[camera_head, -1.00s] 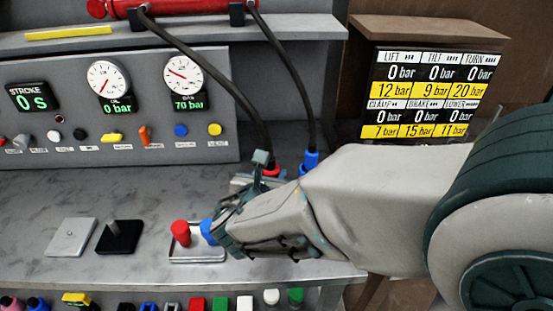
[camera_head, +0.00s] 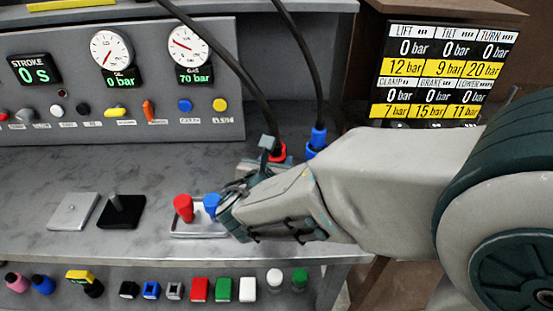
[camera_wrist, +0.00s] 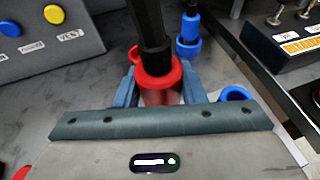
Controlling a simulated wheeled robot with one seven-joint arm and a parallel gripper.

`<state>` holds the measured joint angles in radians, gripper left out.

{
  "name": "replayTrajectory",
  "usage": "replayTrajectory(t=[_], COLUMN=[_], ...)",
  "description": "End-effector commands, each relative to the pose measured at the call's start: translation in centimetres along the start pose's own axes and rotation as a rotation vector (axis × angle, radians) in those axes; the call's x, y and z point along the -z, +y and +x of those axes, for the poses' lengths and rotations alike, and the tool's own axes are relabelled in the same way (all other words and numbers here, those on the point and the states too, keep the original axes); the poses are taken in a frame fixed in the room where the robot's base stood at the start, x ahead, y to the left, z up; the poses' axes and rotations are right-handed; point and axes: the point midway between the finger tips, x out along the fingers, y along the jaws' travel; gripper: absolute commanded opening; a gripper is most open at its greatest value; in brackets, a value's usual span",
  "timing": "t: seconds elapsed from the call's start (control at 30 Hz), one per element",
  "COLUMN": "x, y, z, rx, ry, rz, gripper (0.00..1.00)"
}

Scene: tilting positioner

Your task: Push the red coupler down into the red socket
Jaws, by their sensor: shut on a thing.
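The red coupler (camera_wrist: 152,66) is on the end of a black hose, in the middle of the wrist view. My gripper (camera_wrist: 160,88) is shut on red between its two blue-grey fingers. In the head view the coupler's red top (camera_head: 278,152) shows beside my gripper (camera_head: 262,164), with the hose rising from it. The red socket cannot be told apart from the coupler, as my fingers and wrist hide the lower part. I cannot tell how deep the coupler sits.
A blue coupler (camera_head: 318,137) on a second hose stands just behind, close to my gripper. A tray (camera_head: 190,234) with a red cap (camera_head: 183,208) and a blue cap (camera_head: 211,205) lies to the left. The gauge panel (camera_head: 60,90) stands behind; the bench's left part is mostly clear.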

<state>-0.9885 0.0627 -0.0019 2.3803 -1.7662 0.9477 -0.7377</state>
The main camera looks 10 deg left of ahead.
Motion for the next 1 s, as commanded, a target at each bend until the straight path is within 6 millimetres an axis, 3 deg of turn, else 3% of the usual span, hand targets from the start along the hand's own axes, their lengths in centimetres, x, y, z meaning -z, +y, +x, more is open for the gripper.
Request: replayTrajectory(t=[0.03, 0.23, 1.0], x=[0.9, 1.9, 2.0], y=[0.0, 0.0, 0.0], z=[0.4, 0.8, 0.7], rx=[0.0, 0.001, 0.0], ry=[-0.001, -0.001, -0.002], rz=[0.0, 0.001, 0.002], gripper=[0.05, 0.05, 0.05])
